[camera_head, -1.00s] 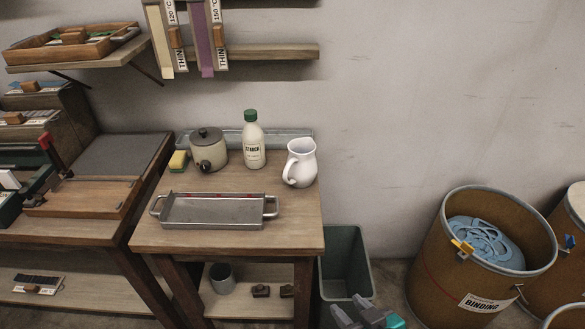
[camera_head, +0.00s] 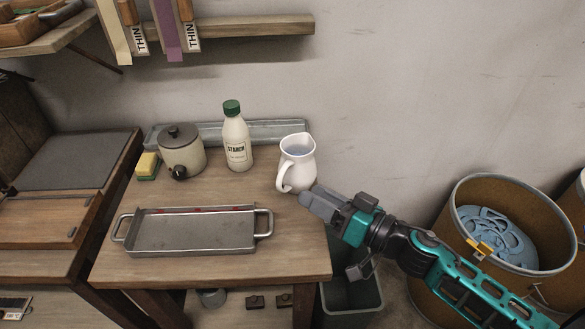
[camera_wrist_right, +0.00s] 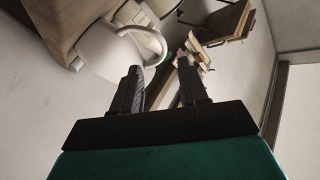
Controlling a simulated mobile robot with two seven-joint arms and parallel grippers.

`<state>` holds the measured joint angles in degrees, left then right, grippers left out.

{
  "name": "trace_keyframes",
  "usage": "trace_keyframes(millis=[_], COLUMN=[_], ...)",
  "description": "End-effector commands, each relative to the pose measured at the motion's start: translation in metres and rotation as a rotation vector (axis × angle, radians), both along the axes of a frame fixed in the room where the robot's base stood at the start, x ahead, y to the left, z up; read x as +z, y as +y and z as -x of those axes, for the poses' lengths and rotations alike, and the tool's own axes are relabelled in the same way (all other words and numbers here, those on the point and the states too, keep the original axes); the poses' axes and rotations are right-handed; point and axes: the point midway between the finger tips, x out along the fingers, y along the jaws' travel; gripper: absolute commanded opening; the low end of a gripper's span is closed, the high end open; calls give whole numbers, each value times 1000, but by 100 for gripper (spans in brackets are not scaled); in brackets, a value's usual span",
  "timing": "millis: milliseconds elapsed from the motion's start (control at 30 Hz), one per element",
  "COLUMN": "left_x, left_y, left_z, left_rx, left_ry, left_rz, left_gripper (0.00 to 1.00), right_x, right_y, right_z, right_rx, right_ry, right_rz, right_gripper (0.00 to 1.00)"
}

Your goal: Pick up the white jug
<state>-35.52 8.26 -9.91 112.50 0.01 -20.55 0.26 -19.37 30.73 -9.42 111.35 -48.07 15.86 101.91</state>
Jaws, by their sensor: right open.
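The white jug (camera_head: 297,165) stands upright at the right back of the small wooden table, its handle on the front-left side. In the right wrist view the jug (camera_wrist_right: 100,50) is at the upper left, with its handle arching towards the fingers. My right gripper (camera_head: 312,203) is just in front of the jug in the head view, close to its handle. In the right wrist view the open fingers (camera_wrist_right: 162,85) have nothing between them; I cannot tell whether one touches the handle. My left gripper is not in view.
A starch bottle (camera_head: 236,140) stands left of the jug, then a lidded pot (camera_head: 181,152) and a sponge (camera_head: 148,165). A metal tray (camera_head: 192,244) lies at the front. A bin (camera_head: 350,296) and a drum (camera_head: 462,196) stand to the right.

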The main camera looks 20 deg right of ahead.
Motion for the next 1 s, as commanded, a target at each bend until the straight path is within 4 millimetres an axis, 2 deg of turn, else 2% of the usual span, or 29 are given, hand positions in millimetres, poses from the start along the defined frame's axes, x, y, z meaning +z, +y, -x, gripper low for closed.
trace_keyframes(millis=[100, 233, 533, 800, 1000], left_x=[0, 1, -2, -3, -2], left_y=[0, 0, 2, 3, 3], left_z=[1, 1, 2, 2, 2], left_rx=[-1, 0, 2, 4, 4], left_ry=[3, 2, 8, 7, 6], left_rz=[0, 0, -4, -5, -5], left_gripper=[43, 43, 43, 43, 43], right_x=[2, 1, 1, 1, 0], right_y=[12, 22, 35, 59, 64], right_z=[-19, -34, -50, -78, -85], right_rx=[-1, -2, -2, -2, -3], right_ry=[-4, -3, 0, -2, 0], right_rz=[-1, -1, -2, 0, -1], right_gripper=[43, 43, 43, 43, 43])
